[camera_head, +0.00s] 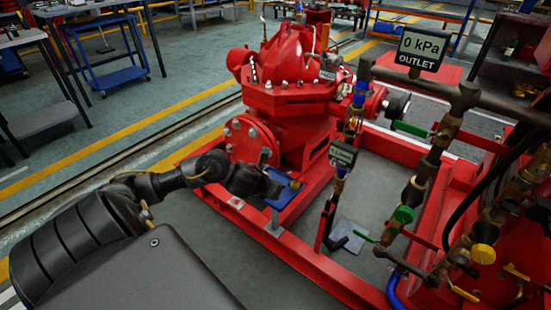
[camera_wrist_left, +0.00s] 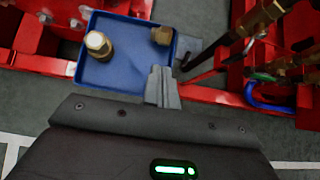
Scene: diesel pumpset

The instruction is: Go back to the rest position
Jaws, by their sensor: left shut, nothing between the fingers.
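My left arm reaches in from the left in the head view, and its gripper (camera_head: 279,184) is over the blue tray (camera_head: 284,198) beside the red pump. In the left wrist view the gripper's fingers (camera_wrist_left: 162,86) are together and empty, over the near edge of the blue tray (camera_wrist_left: 127,68). A brass fitting with a pale top (camera_wrist_left: 98,45) stands in the tray at the left. A smaller brown fitting (camera_wrist_left: 162,36) is at its far right corner. My right gripper is not in view.
The red pump (camera_head: 285,95) stands on a red frame (camera_head: 300,255). Pipes with green-handled and yellow-handled valves (camera_head: 404,214) rise on the right, below an outlet display reading 0 kPa (camera_head: 421,48). A small display (camera_head: 343,154) stands near the tray. Open floor lies left of the frame.

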